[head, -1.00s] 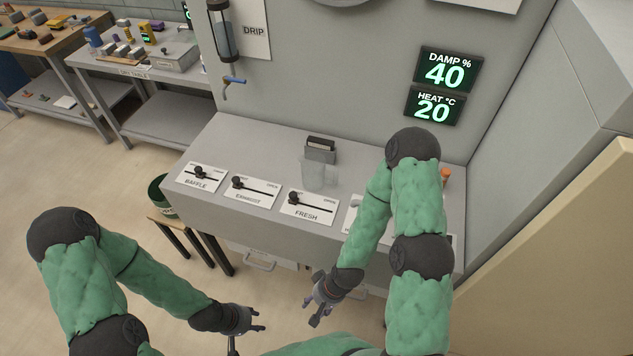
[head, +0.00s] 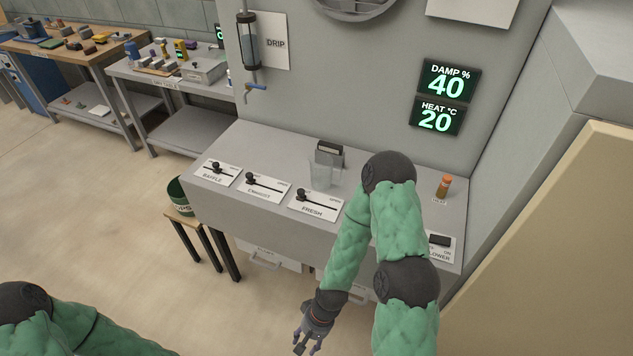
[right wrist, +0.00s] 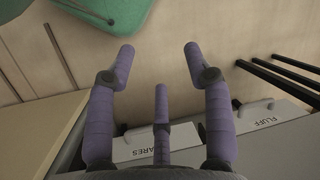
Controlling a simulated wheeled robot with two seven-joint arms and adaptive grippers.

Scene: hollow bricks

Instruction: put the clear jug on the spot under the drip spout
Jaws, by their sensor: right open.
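The clear jug (head: 321,174) stands upright on the grey console, behind the FRESH slider and in front of a small dark-topped box. The console top (head: 262,150) below the spout is bare. My right gripper (head: 308,343) hangs low in front of the console, well below and apart from the jug. In the right wrist view its fingers (right wrist: 157,65) are spread and empty. My left gripper is out of view; only its arm shows.
Sliders BAFFLE (head: 215,172), EXHAUST (head: 263,186) and FRESH (head: 315,203) line the console front. A green bin (head: 181,196) sits on a stool at the left. Drawers (head: 270,256) are below. A beige panel (head: 545,260) bounds the right.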

